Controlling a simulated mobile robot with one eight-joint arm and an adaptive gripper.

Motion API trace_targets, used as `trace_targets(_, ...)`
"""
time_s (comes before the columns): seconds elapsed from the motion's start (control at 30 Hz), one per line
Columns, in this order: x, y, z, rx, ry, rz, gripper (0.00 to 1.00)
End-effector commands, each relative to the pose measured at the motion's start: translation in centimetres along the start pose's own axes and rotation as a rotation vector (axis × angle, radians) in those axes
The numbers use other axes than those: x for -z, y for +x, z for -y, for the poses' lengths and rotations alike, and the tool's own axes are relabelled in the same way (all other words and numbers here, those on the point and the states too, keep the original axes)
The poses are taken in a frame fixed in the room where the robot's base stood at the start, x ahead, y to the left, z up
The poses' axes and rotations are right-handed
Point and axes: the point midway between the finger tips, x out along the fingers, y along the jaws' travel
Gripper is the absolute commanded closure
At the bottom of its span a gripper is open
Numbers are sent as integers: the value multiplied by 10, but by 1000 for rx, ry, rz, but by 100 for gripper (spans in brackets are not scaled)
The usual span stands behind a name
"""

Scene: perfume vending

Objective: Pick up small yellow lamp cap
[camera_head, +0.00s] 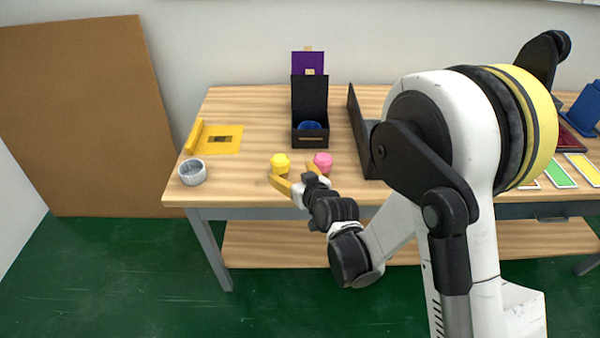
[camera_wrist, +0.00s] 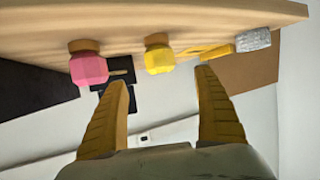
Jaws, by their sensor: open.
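The small yellow lamp cap (camera_head: 281,163) stands near the front edge of the table in the head view. It also shows in the wrist view (camera_wrist: 159,59), ahead of my fingertips and between them. A pink cap (camera_head: 323,161) stands just to its right in the head view, and to its left in the wrist view (camera_wrist: 88,68). My gripper (camera_head: 293,178) is open and empty, with its yellow fingers in front of the two caps at the table's front edge. The wrist view shows the fingers (camera_wrist: 160,78) spread apart, with a gap to the yellow cap.
A black box (camera_head: 310,133) with a raised lid and blue contents stands behind the caps. A grey ring-shaped cup (camera_head: 193,172) and a yellow plate (camera_head: 218,138) lie to the left. A dark upright panel (camera_head: 357,132) stands to the right. Bare table (camera_head: 262,105) lies behind the yellow cap.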

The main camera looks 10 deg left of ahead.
Motion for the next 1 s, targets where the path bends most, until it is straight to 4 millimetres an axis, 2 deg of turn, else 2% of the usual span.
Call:
trace_targets(0.2, -1, 37, 0, 0, 0, 0, 20)
trace_targets(0.37, -1, 50, -1, -1, 0, 0, 20)
trace_targets(0.7, -3, 96, -1, -1, 0, 1, 20)
trace_targets(0.97, -1, 99, -1, -1, 1, 1, 20)
trace_targets(1.0, -1, 99, -1, -1, 1, 1, 28)
